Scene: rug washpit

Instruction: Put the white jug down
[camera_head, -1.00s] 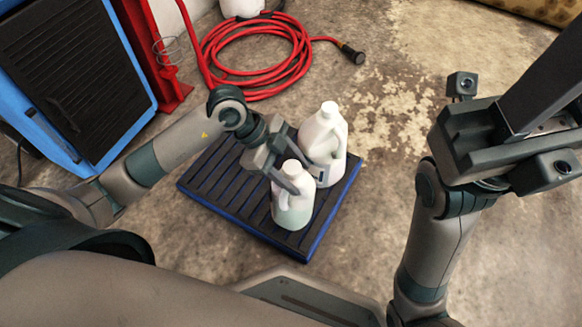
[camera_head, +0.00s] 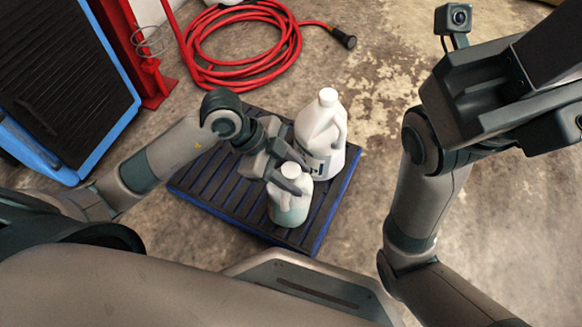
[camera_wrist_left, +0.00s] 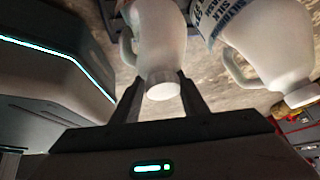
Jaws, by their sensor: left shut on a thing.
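A pale, slightly see-through jug (camera_head: 289,208) with a white cap is upright over the front part of a dark blue slatted pallet (camera_head: 225,205). My left gripper (camera_head: 289,183) is shut on its upper part, just below the cap. In the left wrist view, the held jug (camera_wrist_left: 160,40) is between the two fingers (camera_wrist_left: 160,78). I cannot tell whether its base touches the slats. A larger white jug (camera_head: 320,135) with a printed label stands just behind it on the pallet; its label also shows in the left wrist view (camera_wrist_left: 225,15). My right gripper (camera_head: 480,95) is at the upper right; its fingers are not clear.
A coiled red hose (camera_head: 240,50) with a black end lies on the concrete floor behind the pallet. A blue-framed black panel (camera_head: 65,80) and a red stand (camera_head: 135,45) are at the upper left. The pallet's left part is bare, and the floor to its right is clear.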

